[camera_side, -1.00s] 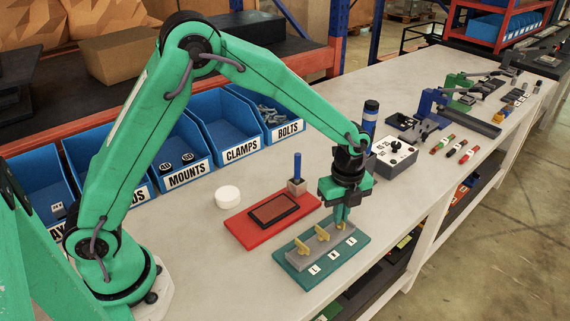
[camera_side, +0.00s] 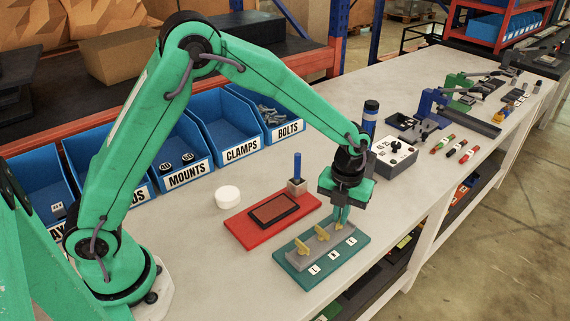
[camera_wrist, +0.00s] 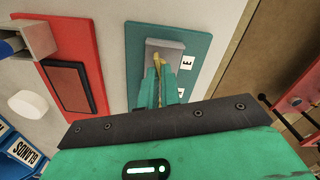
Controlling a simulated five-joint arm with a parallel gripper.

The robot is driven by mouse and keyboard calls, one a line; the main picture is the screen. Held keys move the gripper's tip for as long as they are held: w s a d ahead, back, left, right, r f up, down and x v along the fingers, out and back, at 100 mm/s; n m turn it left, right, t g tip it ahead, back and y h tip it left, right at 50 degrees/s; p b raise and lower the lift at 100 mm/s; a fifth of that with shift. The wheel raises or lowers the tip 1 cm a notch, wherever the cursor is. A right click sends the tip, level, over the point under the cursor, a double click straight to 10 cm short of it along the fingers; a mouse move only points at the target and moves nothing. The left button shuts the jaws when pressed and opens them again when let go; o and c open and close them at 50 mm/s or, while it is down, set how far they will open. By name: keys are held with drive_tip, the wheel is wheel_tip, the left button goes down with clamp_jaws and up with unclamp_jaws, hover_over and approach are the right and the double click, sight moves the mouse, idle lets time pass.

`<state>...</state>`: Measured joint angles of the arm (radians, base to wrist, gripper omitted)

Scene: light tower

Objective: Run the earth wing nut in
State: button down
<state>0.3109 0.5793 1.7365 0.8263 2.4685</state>
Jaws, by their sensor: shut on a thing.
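A teal board (camera_side: 293,262) carries a grey block (camera_side: 318,248) with a row of brass wing nuts and white label cards in front. Two wing nuts, the left one (camera_side: 302,247) and the middle one (camera_side: 322,233), stand free on the block. The right-hand wing nut (camera_side: 339,226) is at my gripper (camera_side: 341,217). In the wrist view, my green fingers are shut on this brass wing nut (camera_wrist: 157,72), beside a card marked E (camera_wrist: 183,92). The fingers hide most of the nut, and its thread is not visible.
A red board (camera_side: 242,230) with a dark-framed brown pad lies left of the teal board. A white round puck (camera_side: 228,196) and a holder with a blue stick (camera_side: 297,168) stand nearby. A grey box with a black knob (camera_side: 394,154) stands behind my gripper.

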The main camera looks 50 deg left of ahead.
drive_tip(key=shift+w+r+m, duration=0.1)
drive_tip(key=shift+r+m, duration=0.1)
drive_tip(key=shift+m, duration=0.3)
drive_tip(key=c, duration=1.6)
unclamp_jaws()
drive_tip(key=shift+f, duration=0.1)
drive_tip(key=shift+r, duration=3.9)
drive_tip(key=shift+r, duration=0.15)
